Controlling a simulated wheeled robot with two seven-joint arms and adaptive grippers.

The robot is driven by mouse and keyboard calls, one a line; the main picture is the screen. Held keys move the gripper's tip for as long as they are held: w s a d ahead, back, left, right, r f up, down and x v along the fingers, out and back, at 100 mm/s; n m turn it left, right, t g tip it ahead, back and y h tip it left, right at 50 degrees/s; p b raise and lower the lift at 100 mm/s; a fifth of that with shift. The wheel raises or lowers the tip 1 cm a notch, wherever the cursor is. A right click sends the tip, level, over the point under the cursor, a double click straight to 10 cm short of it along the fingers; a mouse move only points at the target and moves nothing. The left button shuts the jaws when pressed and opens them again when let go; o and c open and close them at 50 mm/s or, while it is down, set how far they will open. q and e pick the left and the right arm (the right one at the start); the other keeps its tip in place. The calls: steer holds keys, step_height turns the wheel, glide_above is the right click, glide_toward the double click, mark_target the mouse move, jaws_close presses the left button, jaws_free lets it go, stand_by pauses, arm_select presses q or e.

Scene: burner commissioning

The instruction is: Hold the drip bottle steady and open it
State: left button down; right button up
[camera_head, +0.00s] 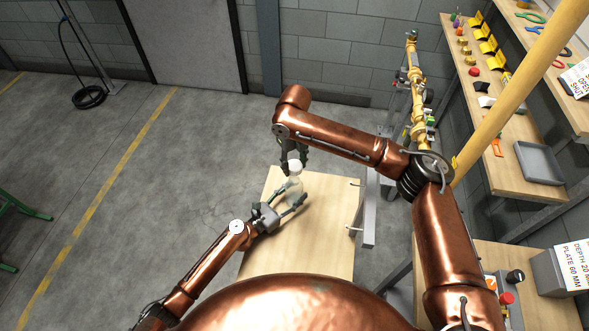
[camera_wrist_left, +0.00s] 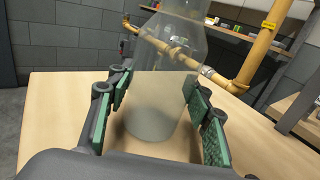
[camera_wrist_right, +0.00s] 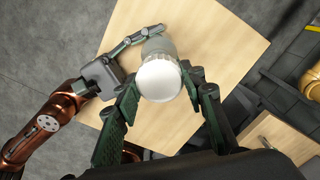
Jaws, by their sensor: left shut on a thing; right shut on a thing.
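The drip bottle is a clear bottle (camera_head: 293,185) with a white cap (camera_head: 295,164), standing upright over the wooden table. My left gripper (camera_head: 288,203) is shut around its body from the side. In the left wrist view the see-through bottle body (camera_wrist_left: 155,105) is between the green pads. My right gripper (camera_head: 293,154) comes down from above and is shut on the cap. In the right wrist view the round white cap (camera_wrist_right: 160,80) sits between the fingertips, with the bottle's shoulder (camera_wrist_right: 158,47) showing behind it. Whether the cap is loosened cannot be told.
The wooden table top (camera_head: 310,245) is otherwise clear around the bottle. A yellow pipe with fittings (camera_head: 416,90) stands to the right. Shelves (camera_head: 500,150) with small parts and a grey tray (camera_head: 539,163) are on the far right. Open floor lies to the left.

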arm_select(q)
steer(key=c, duration=0.9)
jaws_free()
